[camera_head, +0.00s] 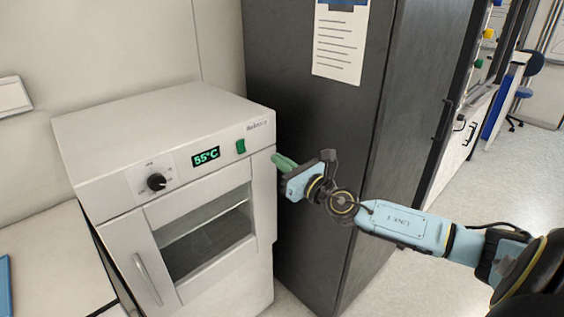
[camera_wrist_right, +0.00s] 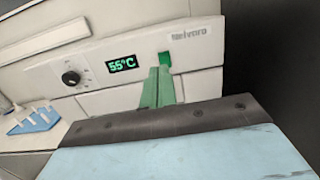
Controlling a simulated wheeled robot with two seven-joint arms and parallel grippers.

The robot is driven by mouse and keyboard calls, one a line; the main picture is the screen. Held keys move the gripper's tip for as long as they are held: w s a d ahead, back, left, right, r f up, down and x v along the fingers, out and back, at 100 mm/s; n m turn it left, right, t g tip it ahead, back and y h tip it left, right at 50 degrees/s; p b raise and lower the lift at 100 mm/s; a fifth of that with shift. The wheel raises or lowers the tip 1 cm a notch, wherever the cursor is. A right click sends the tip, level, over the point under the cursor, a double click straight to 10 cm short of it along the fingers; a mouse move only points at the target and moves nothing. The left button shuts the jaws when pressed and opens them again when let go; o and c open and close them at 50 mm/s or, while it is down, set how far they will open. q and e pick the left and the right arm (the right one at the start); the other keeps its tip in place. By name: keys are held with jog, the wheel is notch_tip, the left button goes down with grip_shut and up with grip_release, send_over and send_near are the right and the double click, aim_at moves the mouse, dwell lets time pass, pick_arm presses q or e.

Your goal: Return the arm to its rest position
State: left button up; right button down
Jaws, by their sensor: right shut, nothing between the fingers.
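My right arm (camera_head: 405,226) reaches in from the right edge in the head view. Its gripper (camera_head: 279,160), with green fingers, is at the right front edge of a white oven (camera_head: 165,105), near the green switch (camera_head: 240,146). In the right wrist view the green fingers (camera_wrist_right: 158,88) are together, with nothing between them, just below and left of the switch (camera_wrist_right: 164,59). I cannot tell whether they touch the panel. The oven display (camera_head: 205,156) reads 55°C. My left gripper is not in view.
A dark cabinet (camera_head: 300,120) with a paper sheet (camera_head: 340,42) stands right behind the gripper. A black knob (camera_head: 156,182) and a closed oven door (camera_head: 140,262) are on the oven's front. A blue rack (camera_wrist_right: 38,118) stands on the left bench. Open floor (camera_head: 480,190) lies at the right.

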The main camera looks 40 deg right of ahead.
dwell(0.6)
jog(key=s+d+f+m+g+h+b, duration=0.1)
jog(key=d+f+m+g+h, duration=0.3)
jog(key=f, duration=0.6)
jog(key=s+d+f+m+b, duration=0.1)
jog(key=s+f+m, duration=0.1)
jog(key=f+m, duration=0.6)
jog(key=s+f+m+g, duration=0.35)
jog(key=s+f, duration=0.25)
jog(key=f, duration=0.6)
jog(key=s+f+m+g, duration=0.2)
jog(key=s+f+m, duration=0.35)
jog(key=f, duration=0.75)
jog(key=s+a+f+m+g+b, duration=0.1)
jog(key=s+a+f+m+g, duration=0.25)
jog(key=s+f, duration=0.5)
jog(key=s+a+f+m+g+b, duration=0.1)
jog(key=s+a+f+m+g, duration=0.1)
jog(key=s+a+f+m, duration=0.45)
jog(key=s+a+f+m+g+y, duration=0.1)
jog(key=s+a+f+m, duration=0.1)
jog(key=s, duration=0.8)
jog(key=s+a+f+m+g+y+b, duration=0.1)
jog(key=s+a+f+g, duration=0.1)
jog(key=s+a+f, duration=0.2)
jog(key=s+a, duration=0.3)
jog(key=s, duration=0.3)
jog(key=shift+m, duration=0.4)
jog(key=shift+f, duration=0.1)
